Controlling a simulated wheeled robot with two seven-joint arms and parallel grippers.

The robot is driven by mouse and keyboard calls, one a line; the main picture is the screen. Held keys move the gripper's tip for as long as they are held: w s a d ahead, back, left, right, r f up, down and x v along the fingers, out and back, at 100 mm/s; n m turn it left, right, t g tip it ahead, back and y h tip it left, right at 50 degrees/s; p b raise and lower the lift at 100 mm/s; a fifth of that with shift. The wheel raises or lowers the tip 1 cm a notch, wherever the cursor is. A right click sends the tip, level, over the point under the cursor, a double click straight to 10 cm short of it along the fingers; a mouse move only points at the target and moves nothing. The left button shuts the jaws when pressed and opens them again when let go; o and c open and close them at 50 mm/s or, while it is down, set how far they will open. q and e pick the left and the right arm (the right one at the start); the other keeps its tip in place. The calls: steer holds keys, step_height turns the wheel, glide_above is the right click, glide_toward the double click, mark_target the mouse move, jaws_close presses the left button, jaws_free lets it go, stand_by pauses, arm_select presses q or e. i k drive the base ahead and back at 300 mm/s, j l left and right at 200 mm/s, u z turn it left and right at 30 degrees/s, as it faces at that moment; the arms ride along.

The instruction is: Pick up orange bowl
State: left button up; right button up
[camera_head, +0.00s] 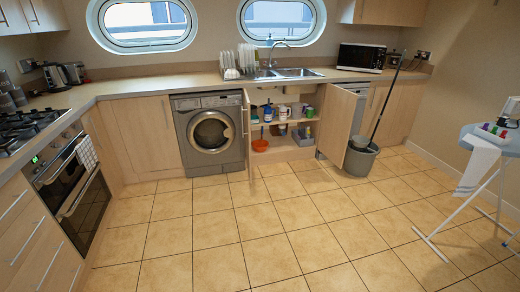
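A small orange bowl (260,145) sits on the low shelf inside the open cupboard under the sink, near its left side. The cupboard's left door (246,135) stands open just left of the bowl. Neither of my grippers shows in the head view.
The right cupboard door (338,123) is also open, with a grey bucket (359,160) and mop beside it. Several bottles and a grey caddy (303,135) share the cupboard. An ironing board (490,142) stands at the right. The tiled floor (240,235) in front is clear.

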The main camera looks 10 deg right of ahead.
mark_target(259, 145)
steer(key=i+l+z, duration=0.45)
steer(key=i+z, duration=0.2)
steer(key=i, duration=0.2)
steer(key=i+z, duration=0.3)
steer(key=i, duration=0.15)
steer(key=i+l, duration=0.1)
steer(key=i, duration=1.95)
